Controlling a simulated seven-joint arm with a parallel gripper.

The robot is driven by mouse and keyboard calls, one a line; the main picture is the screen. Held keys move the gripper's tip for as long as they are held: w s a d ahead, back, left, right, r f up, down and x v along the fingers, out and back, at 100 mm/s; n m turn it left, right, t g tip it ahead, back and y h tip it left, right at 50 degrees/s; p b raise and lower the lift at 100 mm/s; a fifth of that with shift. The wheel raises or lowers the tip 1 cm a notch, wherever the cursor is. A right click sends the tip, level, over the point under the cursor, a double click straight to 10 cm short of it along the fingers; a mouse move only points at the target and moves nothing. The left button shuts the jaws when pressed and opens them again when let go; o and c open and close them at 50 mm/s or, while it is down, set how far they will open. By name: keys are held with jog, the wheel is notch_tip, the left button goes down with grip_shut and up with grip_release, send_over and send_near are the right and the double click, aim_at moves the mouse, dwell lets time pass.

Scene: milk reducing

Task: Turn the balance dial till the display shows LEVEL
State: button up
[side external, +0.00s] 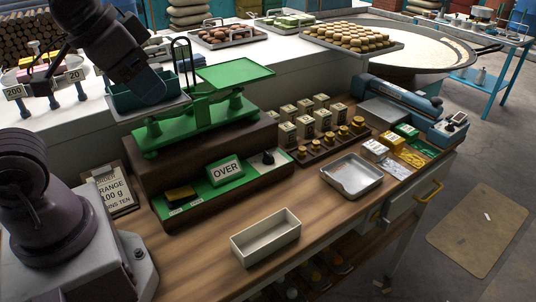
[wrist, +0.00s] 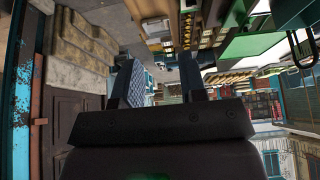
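The green balance (side external: 205,115) stands on a dark wooden base. Its right pan (side external: 236,73) is a bare green plate. A teal scoop tray (side external: 150,90) sits on its left side. On the green front panel, the small display (side external: 225,170) reads OVER. A dark dial (side external: 267,158) with a pale mark sits at the panel's right end. My gripper (wrist: 162,78) shows its two fingers apart with nothing between them in the wrist view. In the side view my dark arm end hangs over the teal tray, away from the dial; its fingertips cannot be made out.
An order card (side external: 113,193) leans at left. An empty cream box (side external: 265,238) and a metal tray (side external: 352,175) are on the wooden bench (side external: 200,265). Several tins (side external: 310,120) and a rack of brass weights (side external: 335,142) stand right of the dial. Bench around the box is clear.

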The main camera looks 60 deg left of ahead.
jog(key=n+g, duration=0.6)
jog(key=n, duration=1.2)
send_near(268, 153)
notch_tip(268, 153, down, 9)
jog(key=shift+s+d+f, duration=0.1)
jog(key=shift+s+f, duration=0.05)
